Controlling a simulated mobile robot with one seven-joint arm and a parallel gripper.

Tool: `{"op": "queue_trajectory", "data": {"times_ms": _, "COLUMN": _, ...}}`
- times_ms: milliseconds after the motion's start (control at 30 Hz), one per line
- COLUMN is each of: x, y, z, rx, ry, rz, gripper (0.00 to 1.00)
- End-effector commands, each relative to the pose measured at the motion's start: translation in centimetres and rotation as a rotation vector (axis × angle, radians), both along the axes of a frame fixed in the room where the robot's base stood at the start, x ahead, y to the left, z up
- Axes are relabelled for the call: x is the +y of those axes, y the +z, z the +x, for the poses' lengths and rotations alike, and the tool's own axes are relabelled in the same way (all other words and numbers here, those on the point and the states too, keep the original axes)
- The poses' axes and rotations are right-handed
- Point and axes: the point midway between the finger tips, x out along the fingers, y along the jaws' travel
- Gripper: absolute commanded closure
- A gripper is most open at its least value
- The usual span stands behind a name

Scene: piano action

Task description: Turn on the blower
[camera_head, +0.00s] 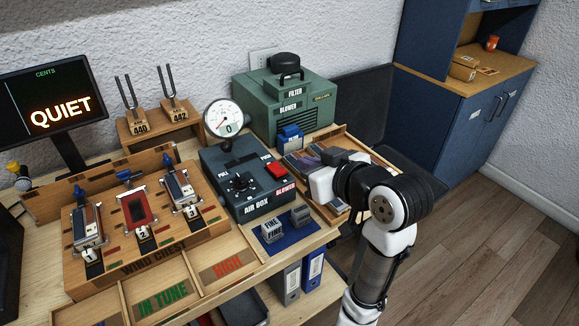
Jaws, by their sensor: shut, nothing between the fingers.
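The green blower (305,108), labelled FILTER and BLOWER, stands at the back of the bench. The round gauge (224,117) behind the box reads near 0. My gripper (310,178) is shut and empty, over the wooden tray right of the air box and apart from the red switch. Its fingertips are hard to make out against the tray's contents.
The wooden tray (352,132) holds dark and grey pieces. A small blue block (290,136) stands before the blower. Grey FINE blocks lie on a blue mat (296,237). The wind chest (150,255) stands left. A display (52,100) reads QUIET.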

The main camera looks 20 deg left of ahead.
Motion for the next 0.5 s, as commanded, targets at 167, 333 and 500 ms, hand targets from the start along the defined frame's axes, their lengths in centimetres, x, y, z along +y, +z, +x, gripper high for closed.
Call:
{"op": "queue_trajectory", "data": {"times_ms": 167, "x": 1.2, "y": -0.5, "z": 0.9, "rx": 0.005, "ry": 0.003, "rz": 0.001, "gripper": 1.00}}
{"op": "queue_trajectory", "data": {"times_ms": 333, "x": 3.7, "y": -1.7, "z": 2.7, "rx": 0.005, "ry": 0.005, "rz": 0.000, "gripper": 1.00}}
{"op": "queue_trajectory", "data": {"times_ms": 500, "x": 6.4, "y": -2.9, "z": 4.9, "rx": 0.005, "ry": 0.004, "rz": 0.000, "gripper": 1.00}}
